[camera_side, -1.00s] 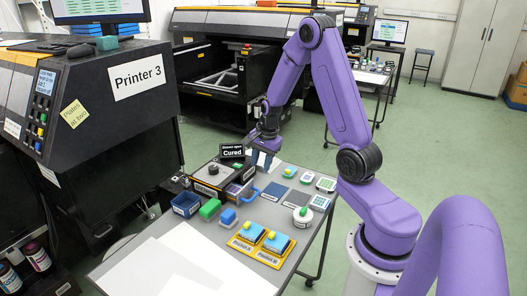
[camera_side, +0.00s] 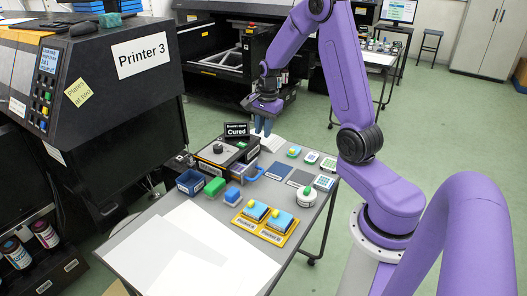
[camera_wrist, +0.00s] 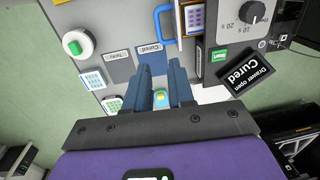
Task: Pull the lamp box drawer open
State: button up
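The lamp box (camera_side: 212,158) is a dark box with yellow edging and a black knob, on the grey table. Its drawer has a blue loop handle (camera_side: 252,174) on the right side; the handle also shows at the top of the wrist view (camera_wrist: 158,22).
A black "Cured" sign (camera_side: 237,130) stands close left of my gripper. A blue bin (camera_side: 189,182), a green block (camera_side: 215,187) and a blue block (camera_side: 232,195) stand before the box. Dark pads (camera_side: 279,171) and a round white button unit (camera_side: 306,197) lie to the right.

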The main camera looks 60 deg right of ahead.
jog(key=w, duration=0.2)
jog(key=g, duration=0.1)
send_near(261, 173)
jog(key=f, duration=0.7)
jog(key=shift+w+a+f, duration=0.1)
jog(key=shift+w+f, duration=0.1)
jog(key=shift+f, duration=0.2)
jog(key=shift+s, duration=0.1)
grip_shut()
